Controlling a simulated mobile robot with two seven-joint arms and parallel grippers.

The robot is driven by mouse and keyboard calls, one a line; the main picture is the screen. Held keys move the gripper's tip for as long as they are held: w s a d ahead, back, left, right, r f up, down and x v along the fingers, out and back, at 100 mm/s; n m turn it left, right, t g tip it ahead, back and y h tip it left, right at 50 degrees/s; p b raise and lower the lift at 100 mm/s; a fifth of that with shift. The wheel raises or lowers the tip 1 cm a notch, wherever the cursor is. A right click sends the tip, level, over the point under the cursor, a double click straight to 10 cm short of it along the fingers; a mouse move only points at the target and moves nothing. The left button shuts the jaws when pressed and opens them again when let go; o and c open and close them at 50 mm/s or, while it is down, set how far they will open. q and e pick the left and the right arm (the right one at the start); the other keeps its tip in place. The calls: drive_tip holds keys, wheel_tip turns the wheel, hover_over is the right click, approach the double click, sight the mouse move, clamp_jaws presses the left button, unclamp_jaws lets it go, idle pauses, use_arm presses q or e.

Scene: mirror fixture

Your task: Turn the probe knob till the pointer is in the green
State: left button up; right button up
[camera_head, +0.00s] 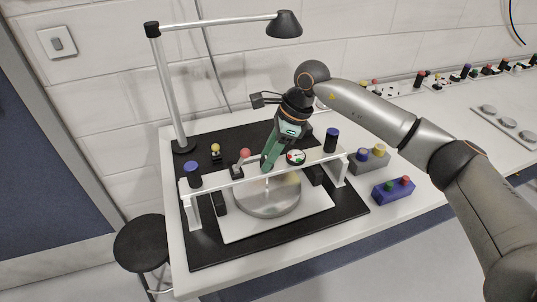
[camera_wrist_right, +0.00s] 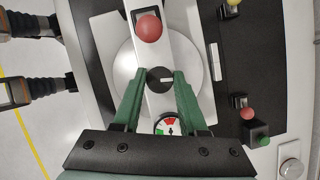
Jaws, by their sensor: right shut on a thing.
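The probe knob (camera_wrist_right: 160,78) is round and black with a white mark, on the white bridge (camera_head: 225,179) above a round grey disc (camera_head: 268,200). My right gripper (camera_head: 267,165) has green fingers and reaches down to the bridge. In the right wrist view my right gripper (camera_wrist_right: 159,76) has a finger on each side of the knob and is shut on it. The round gauge (camera_head: 296,157) is beside the fingers. In the right wrist view the gauge (camera_wrist_right: 168,126) shows red and green parts and a dark pointer; its exact reading is too small to tell. My left gripper is not seen.
A red knob (camera_wrist_right: 149,28) stands on the bridge beside the probe knob. Blue-topped posts (camera_head: 193,170) stand at the bridge ends. A lamp (camera_head: 284,25) hangs above on its arm. Button boxes (camera_head: 393,191) are at the right; a black stool (camera_head: 143,243) is at the left.

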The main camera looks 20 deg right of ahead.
clamp_jaws()
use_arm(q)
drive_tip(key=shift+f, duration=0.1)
use_arm(e)
drive_tip(key=m+t+b, duration=0.1)
drive_tip(key=m, duration=0.2)
drive_tip(key=shift+s+m+h, duration=0.1)
drive_tip(key=shift+m+h, duration=0.3)
drive_tip(key=shift+a+f+m+t+b, duration=0.1)
drive_tip(key=shift+m+t+b, duration=0.5)
drive_tip(key=shift+m, duration=0.6)
drive_tip(key=m+h+b, duration=0.1)
drive_tip(key=m, duration=0.1)
drive_tip(key=shift+m+t, duration=0.3)
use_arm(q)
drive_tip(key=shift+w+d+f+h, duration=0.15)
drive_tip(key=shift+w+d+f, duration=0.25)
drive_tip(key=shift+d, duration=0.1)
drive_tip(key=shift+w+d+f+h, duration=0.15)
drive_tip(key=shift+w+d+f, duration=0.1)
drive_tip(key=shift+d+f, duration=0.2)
use_arm(e)
drive_tip(key=shift+m+h, duration=0.3)
drive_tip(key=shift+m, duration=0.1)
use_arm(q)
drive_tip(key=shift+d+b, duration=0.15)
drive_tip(key=shift+b, duration=0.15)
